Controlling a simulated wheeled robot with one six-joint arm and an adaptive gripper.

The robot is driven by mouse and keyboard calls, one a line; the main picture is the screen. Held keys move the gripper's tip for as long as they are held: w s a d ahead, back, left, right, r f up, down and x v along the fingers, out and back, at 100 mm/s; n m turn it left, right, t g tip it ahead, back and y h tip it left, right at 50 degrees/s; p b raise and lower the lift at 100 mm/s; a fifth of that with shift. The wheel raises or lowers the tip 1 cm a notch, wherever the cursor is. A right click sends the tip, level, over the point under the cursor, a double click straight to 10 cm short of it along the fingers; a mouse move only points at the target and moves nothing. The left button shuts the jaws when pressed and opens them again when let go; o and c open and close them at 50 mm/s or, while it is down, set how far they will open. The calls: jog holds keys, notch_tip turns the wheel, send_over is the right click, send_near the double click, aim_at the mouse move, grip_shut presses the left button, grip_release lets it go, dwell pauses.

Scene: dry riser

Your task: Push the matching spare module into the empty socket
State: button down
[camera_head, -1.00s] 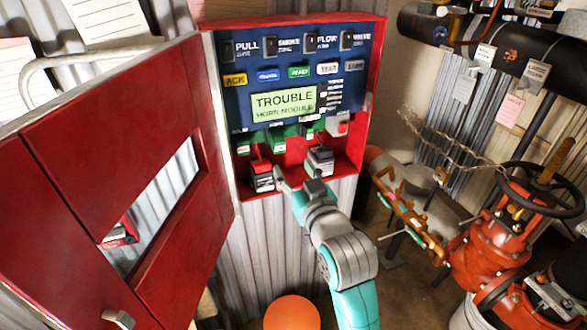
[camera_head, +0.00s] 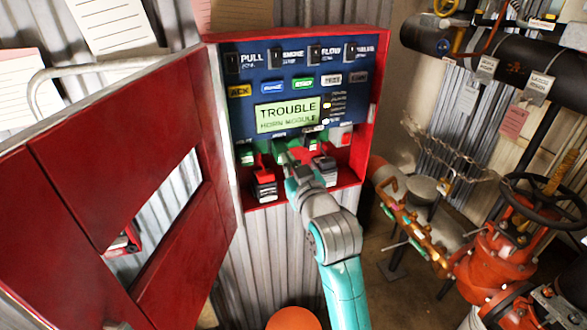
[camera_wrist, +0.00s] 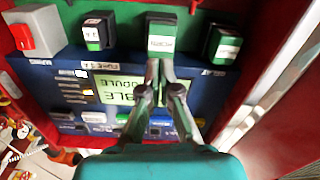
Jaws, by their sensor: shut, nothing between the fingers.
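The red alarm panel (camera_head: 367,120) stands open, its display (camera_head: 287,115) reading TROUBLE, HORN MODULE. Below the display is a row of green-faced modules. In the wrist view, the middle one, the horn module (camera_wrist: 162,36), has a green face and a pale label. My gripper (camera_wrist: 160,66) is shut and empty, its tips at the lower part of that module's face; I cannot tell whether they touch. In the head view my gripper (camera_head: 289,166) is in front of the row and partly hides it. How deep the horn module sits is unclear.
Two dark modules stand on the panel's lower ledge, one at left (camera_head: 264,187) and one at right (camera_head: 326,172). The open red door (camera_head: 120,180) is at left. Pipes and an orange valve (camera_head: 495,255) are at right.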

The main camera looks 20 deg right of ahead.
jog(key=shift+w, duration=0.45)
jog(key=shift+w, duration=1.1)
dwell(0.4)
jog(key=shift+s, duration=0.1)
jog(key=s, duration=1.5)
jog(key=s+f+g, duration=0.2)
jog(key=s+f, duration=1.4)
jog(key=f, duration=0.4)
jog(key=s+f, duration=0.2)
jog(key=s, duration=0.9)
jog(key=s+f+m+g, duration=0.1)
jog(key=s+f, duration=0.1)
jog(key=s, duration=1)
jog(key=shift+f, duration=0.35)
